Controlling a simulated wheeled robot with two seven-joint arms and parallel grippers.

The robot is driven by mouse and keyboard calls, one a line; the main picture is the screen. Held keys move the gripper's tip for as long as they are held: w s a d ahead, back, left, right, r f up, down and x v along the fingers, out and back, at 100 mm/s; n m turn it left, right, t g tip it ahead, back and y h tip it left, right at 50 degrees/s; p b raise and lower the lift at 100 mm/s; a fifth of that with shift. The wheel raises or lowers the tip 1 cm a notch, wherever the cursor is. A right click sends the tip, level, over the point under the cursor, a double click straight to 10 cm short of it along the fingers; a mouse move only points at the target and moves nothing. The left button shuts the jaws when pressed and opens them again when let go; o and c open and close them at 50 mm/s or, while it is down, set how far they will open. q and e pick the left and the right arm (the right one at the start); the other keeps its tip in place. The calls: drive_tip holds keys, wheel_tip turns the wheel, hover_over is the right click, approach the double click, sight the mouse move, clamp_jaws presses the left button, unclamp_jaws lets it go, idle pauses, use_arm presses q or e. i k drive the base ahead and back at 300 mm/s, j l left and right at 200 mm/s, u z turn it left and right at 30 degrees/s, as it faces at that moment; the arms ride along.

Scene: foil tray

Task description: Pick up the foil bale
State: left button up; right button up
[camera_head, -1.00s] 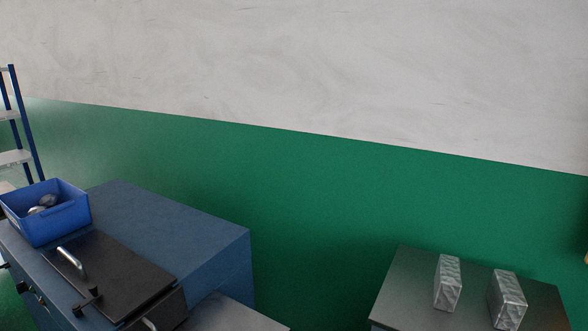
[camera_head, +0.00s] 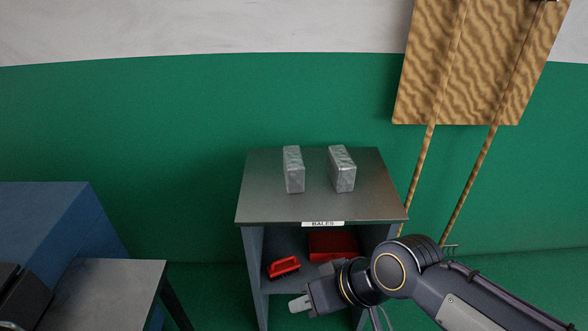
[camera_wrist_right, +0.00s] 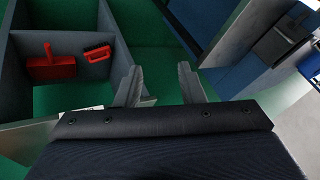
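Two silver foil bales stand upright, side by side and apart, on top of the grey cabinet labelled "BALES". The left foil bale (camera_head: 294,170) is the slimmer-looking one, and the right foil bale (camera_head: 342,170) stands near it. My right gripper (camera_head: 310,286) is in front of the cabinet, below its top and clear of both bales. In the right wrist view its two fingers (camera_wrist_right: 161,80) are apart with nothing between them. The bales do not show in that view. My left gripper is not in view.
The cabinet top (camera_head: 260,205) is otherwise bare. On its shelf are a red brush (camera_head: 283,267) and a red box-like item (camera_head: 332,246), which looks like a dustpan in the wrist view (camera_wrist_right: 50,68). A grey table (camera_head: 110,285) stands left. A wooden board (camera_head: 475,65) hangs right.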

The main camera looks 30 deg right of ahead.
sight(293, 165)
drive_tip(key=i+l, duration=0.85)
drive_tip(key=l, duration=0.1)
